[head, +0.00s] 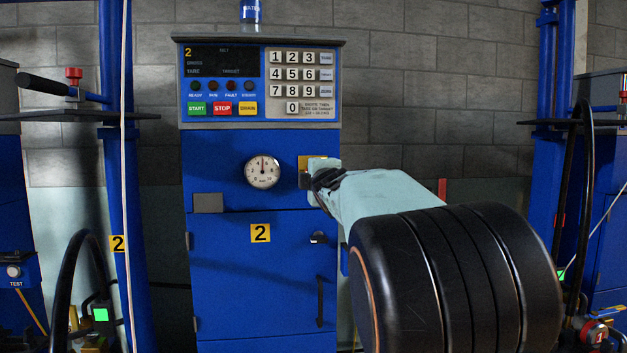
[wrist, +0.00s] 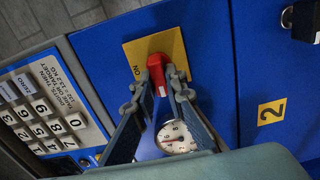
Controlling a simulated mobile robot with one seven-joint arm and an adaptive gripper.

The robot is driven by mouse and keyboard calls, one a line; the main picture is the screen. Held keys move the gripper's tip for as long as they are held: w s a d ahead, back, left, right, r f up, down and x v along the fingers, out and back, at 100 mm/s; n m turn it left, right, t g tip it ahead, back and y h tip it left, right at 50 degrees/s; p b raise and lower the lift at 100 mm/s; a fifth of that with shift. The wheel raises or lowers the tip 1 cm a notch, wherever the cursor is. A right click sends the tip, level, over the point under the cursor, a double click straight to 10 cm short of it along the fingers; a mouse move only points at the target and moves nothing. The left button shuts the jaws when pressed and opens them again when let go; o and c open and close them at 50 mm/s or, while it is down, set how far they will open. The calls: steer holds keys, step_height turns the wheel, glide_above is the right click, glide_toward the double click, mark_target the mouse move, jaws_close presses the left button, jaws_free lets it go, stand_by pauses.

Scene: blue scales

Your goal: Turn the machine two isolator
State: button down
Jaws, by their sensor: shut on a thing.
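The machine two isolator is a red knob (wrist: 156,70) on a yellow plate (wrist: 172,46), with the word ON beside it in the wrist view. My gripper (wrist: 160,82) is shut on the knob, with one finger on each side of it. In the head view, my gripper (head: 322,176) is at the right edge of the blue machine two cabinet (head: 222,165), right of the round gauge. It hides the knob there, and only part of the yellow plate (head: 304,161) shows. Any OFF mark is hidden.
The keypad panel (head: 299,80) sits above, and the gauge (head: 263,172) is close on the left. A door with a handle (head: 320,300) and a 2 label (head: 260,233) lies below. Blue posts (head: 113,190) and black hoses (head: 72,270) stand at the sides.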

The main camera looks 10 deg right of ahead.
stand_by(0.4)
steer(key=c, duration=2)
jaws_free()
steer(key=shift+o, duration=0.2)
steer(key=s, duration=1.2)
